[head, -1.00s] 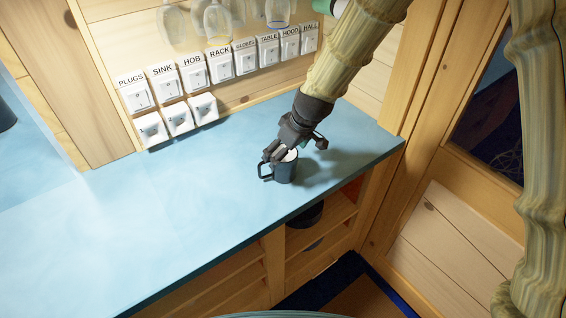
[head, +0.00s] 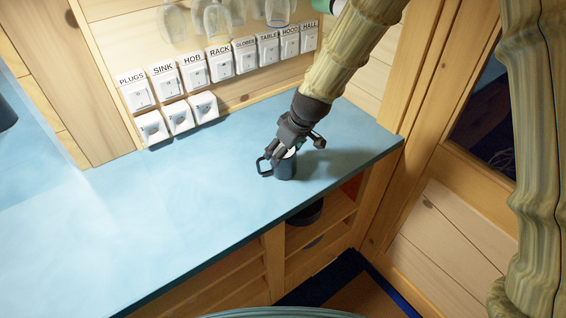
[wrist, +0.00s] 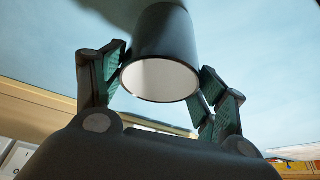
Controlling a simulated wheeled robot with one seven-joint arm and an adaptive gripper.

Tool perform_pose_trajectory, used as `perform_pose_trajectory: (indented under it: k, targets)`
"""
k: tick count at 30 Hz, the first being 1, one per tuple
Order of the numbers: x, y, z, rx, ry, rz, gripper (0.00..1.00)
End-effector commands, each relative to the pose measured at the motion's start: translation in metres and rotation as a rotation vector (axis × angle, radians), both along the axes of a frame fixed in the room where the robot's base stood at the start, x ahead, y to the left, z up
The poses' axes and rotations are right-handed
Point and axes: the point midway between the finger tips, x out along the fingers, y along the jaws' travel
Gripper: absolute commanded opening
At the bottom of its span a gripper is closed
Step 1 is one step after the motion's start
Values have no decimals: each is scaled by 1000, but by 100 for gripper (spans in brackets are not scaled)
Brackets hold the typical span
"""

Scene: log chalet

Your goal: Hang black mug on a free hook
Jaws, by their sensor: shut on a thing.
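The black mug (head: 286,169) is upright at or just above the blue counter (head: 200,205), near its front right part; I cannot tell whether it still touches. It has a white inside, and its handle points left in the head view. My gripper (head: 280,154) comes down on it from above and is shut on it. No hooks show in either view.
A row of labelled switches (head: 220,62) and sockets (head: 178,118) lines the back wall. Glasses (head: 216,22) hang above them. A wooden wall and post stand at the right. The counter left of the mug is clear, and open shelves (head: 320,225) lie below.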

Motion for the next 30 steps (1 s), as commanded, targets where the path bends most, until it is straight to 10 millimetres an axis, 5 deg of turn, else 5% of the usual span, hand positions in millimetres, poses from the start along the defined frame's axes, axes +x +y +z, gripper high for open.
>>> perform_pose_trajectory:
  k: [9, 20, 30]
  targets:
    - [-6, -1, -7, -5, 15, 4, 40]
    - [-3, -1, 28, -3, 7, 3, 39]
    - [-69, 6, 34, -3, 6, 4, 39]
